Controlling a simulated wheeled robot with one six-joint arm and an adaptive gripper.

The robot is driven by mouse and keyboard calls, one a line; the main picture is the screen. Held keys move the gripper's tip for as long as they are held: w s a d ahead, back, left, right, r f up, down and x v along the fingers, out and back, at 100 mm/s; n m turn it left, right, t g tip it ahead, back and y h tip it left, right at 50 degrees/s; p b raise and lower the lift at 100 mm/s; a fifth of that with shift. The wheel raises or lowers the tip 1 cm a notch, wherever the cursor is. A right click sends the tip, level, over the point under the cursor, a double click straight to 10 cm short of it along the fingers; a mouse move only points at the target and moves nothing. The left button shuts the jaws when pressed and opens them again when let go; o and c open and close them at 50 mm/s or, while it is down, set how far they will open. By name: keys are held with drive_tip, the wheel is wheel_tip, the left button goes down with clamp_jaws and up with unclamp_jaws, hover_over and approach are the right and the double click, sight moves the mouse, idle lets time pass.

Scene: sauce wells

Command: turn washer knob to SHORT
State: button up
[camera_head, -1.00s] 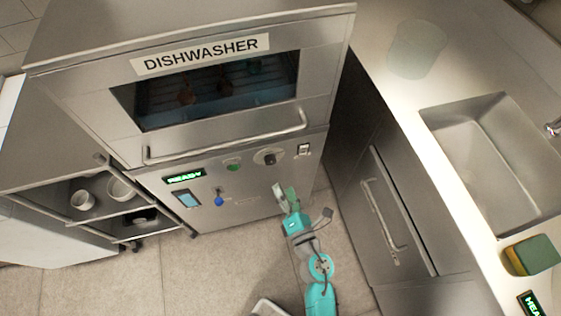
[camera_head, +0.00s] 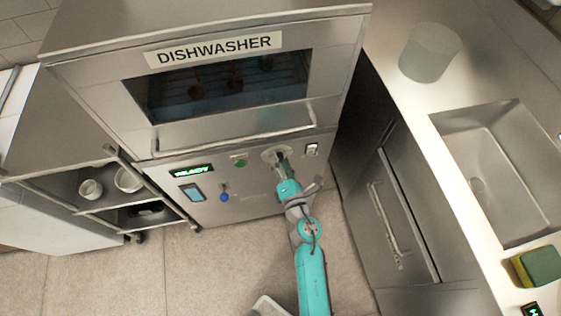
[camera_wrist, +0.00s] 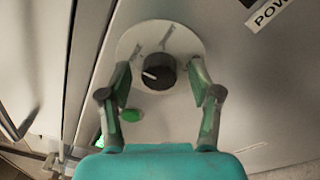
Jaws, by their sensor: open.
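The washer knob (camera_wrist: 158,70) is a round black knob with a white pointer line, on a pale round dial plate (camera_wrist: 160,38) on the dishwasher's front panel. The dial's marks are too blurred to read. My gripper (camera_wrist: 160,78) is open, with one finger on each side of the knob and gaps between fingers and knob. In the head view my gripper (camera_head: 281,160) is at the dial plate (camera_head: 268,153) and hides most of the knob.
The dishwasher (camera_head: 225,200) has a lit display (camera_head: 192,171), a green button (camera_head: 240,162), a blue knob (camera_head: 225,197) and a power switch (camera_head: 312,149). Its door handle (camera_head: 235,140) runs just above. A cabinet (camera_head: 385,220) stands to the right; open floor lies below.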

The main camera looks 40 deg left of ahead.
drive_tip(key=c, duration=1.1)
drive_tip(key=shift+c, duration=0.2)
drive_tip(key=shift+m, duration=0.3)
drive_tip(key=m, duration=0.4)
drive_tip(key=m+t, duration=0.1)
drive_tip(key=m, duration=0.8)
drive_tip(key=shift+f+m+t, duration=0.3)
drive_tip(key=shift+m, duration=0.1)
drive_tip(key=o, duration=1.1)
drive_tip(key=shift+o, duration=0.2)
